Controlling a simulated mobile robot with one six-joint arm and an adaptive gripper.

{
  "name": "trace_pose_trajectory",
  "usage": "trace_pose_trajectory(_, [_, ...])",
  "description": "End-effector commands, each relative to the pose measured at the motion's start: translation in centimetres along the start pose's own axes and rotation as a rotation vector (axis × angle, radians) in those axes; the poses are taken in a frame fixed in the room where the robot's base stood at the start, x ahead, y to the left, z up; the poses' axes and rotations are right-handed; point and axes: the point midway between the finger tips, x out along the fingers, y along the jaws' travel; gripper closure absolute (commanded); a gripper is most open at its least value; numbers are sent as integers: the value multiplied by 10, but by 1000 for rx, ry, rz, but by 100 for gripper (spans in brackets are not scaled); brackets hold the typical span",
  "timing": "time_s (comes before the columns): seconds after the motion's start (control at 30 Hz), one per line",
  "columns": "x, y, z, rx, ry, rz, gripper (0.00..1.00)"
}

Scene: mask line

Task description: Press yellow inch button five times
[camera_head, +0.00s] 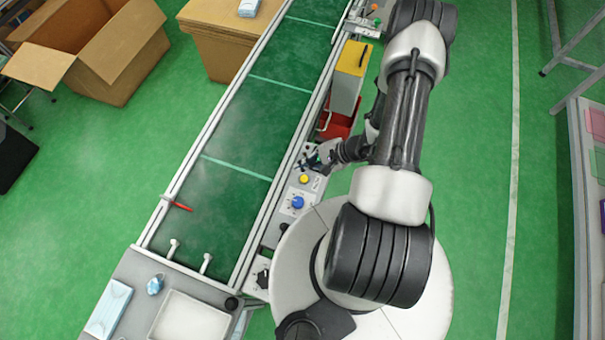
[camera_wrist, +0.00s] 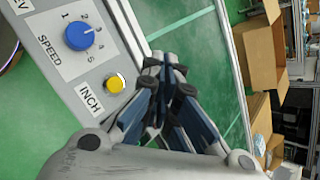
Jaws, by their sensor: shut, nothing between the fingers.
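The yellow inch button (camera_wrist: 115,83) sits on a grey control panel (camera_wrist: 62,70) beside the label "INCH". It also shows in the head view (camera_head: 304,179) as a small yellow dot. My gripper (camera_wrist: 165,62) is shut and empty, its fingertips just to the right of the button in the wrist view. In the head view my gripper (camera_head: 310,161) is over the panel, just above the button in the picture. The fingers and button look apart; the height gap between them is hard to tell.
A blue speed knob (camera_head: 297,202) is beside the button. The green conveyor (camera_head: 230,150) runs along the panel's left. A yellow-topped box (camera_head: 351,62) and a red bin (camera_head: 333,124) stand beyond my gripper. Cardboard boxes (camera_head: 140,45) are at the upper left.

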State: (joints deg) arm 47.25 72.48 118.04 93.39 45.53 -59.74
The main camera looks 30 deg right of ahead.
Motion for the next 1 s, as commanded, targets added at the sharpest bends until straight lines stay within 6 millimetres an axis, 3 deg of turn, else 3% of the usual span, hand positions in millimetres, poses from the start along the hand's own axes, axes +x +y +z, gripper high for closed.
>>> trace_pose_trajectory(0.47, [10, 7, -8, 1, 1, -1, 100])
trace_pose_trajectory(1.0, [60, 43, -44, 2, 2, -1, 100])
